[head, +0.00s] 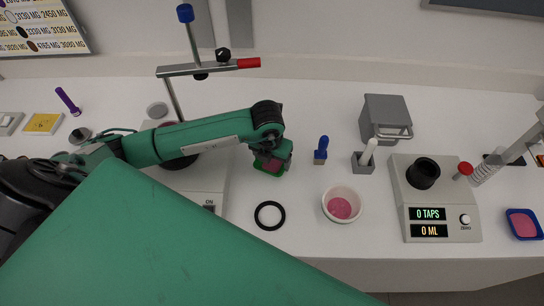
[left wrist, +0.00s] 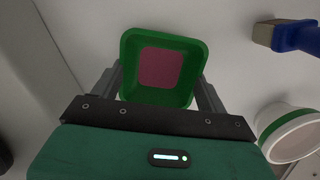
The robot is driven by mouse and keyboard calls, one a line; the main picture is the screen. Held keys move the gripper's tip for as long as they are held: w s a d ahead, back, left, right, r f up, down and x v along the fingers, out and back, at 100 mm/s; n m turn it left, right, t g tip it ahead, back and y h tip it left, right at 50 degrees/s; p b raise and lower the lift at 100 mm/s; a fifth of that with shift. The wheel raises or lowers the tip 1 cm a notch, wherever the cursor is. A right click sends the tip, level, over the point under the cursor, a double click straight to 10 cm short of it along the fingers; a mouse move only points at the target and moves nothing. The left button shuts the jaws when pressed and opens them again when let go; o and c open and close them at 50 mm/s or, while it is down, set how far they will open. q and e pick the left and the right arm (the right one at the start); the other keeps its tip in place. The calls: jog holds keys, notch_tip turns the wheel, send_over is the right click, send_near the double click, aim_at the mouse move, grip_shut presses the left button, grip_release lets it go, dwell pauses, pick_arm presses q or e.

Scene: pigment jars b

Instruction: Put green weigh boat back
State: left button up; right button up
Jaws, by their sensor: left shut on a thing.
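The green weigh boat (left wrist: 193,72) is a square green dish with pink pigment inside. In the left wrist view it sits between the two fingers of my left gripper (left wrist: 158,85), which is shut on it. In the head view the green boat (head: 271,173) shows just below the left gripper (head: 270,160), partly covered by it. I cannot tell whether the boat touches the table. My right gripper is not in view.
A white bowl of pink powder (head: 341,205), a black ring (head: 270,215) and a blue-handled brush (head: 321,150) are close by. A scale (head: 450,225), grey box (head: 386,118) and blue weigh boat (head: 524,224) stand to the right. A stand (head: 175,95) rises behind my left arm.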

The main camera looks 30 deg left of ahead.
pick_arm(q)
jog(key=shift+f, duration=0.25)
jog(key=shift+f+b, duration=0.2)
jog(key=shift+b, duration=0.1)
jog(key=o, duration=1)
jog(key=shift+r, duration=0.1)
jog(key=shift+c, duration=0.2)
